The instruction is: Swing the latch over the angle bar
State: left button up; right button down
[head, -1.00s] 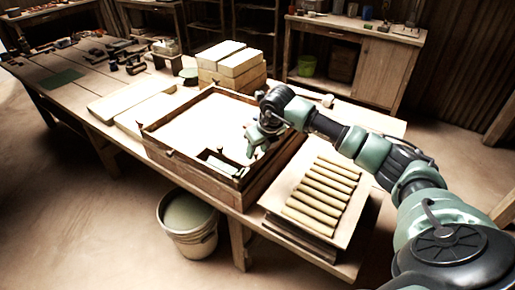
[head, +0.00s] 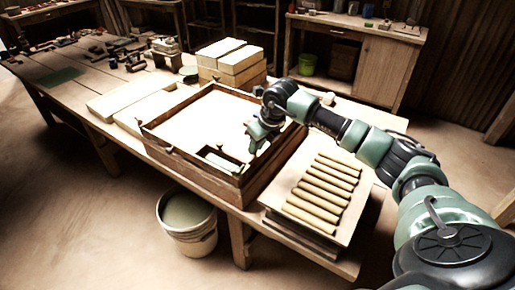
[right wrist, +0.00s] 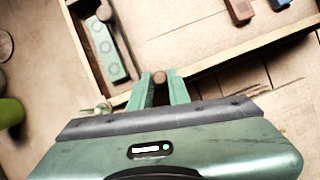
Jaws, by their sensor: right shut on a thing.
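My right gripper (head: 252,150) is over the near right part of the wooden frame (head: 190,175) on the table. In the right wrist view its two green fingers (right wrist: 159,88) are close together around a small round brown knob (right wrist: 159,76), which looks like the latch's handle. The knob sits at the frame's inner edge. A green bar with round marks (right wrist: 107,48) lies along the frame's corner there; I cannot tell for sure that it is the angle bar. In the head view a dark angled piece (head: 208,151) lies in the frame's near corner. My left gripper is out of view.
A board with several rolled rods (head: 322,190) lies right of the frame. Pale blocks (head: 240,59) stand behind it, and flat slabs (head: 128,97) lie to its left. A bucket (head: 187,222) stands on the floor in front of the table.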

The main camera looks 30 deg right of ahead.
jog(key=n+b, duration=0.1)
jog(key=w+n+y, duration=0.1)
jog(key=n, duration=0.1)
jog(key=shift+a+n+b, duration=0.2)
jog(key=shift+n+b, duration=0.1)
jog(key=shift+b, duration=0.1)
jog(key=n+y, duration=0.1)
jog(key=n, duration=0.1)
jog(key=w+a+n+g+b, duration=0.1)
jog(key=n, duration=0.1)
jog(key=shift+y+b, duration=0.3)
jog(key=shift+y, duration=0.1)
jog(key=n, duration=0.1)
jog(key=n+g+b, duration=0.1)
jog(key=n, duration=0.1)
jog(key=a+n+g+y, duration=0.1)
jog(key=shift+w+a+n, duration=0.1)
jog(key=shift+w+n, duration=0.15)
jog(key=shift+n, duration=0.15)
jog(key=shift+a+n+g+b, duration=0.25)
jog(key=shift+n+g+b, duration=0.1)
jog(key=shift+n, duration=0.6)
jog(key=shift+a+n+g+b, duration=0.25)
jog(key=shift+n+g+b, duration=0.1)
jog(key=shift+n, duration=0.6)
jog(key=c, duration=1.3)
grip_release()
jog(key=shift+c, duration=0.2)
jog(key=v, duration=0.8)
jog(key=shift+b, duration=0.35)
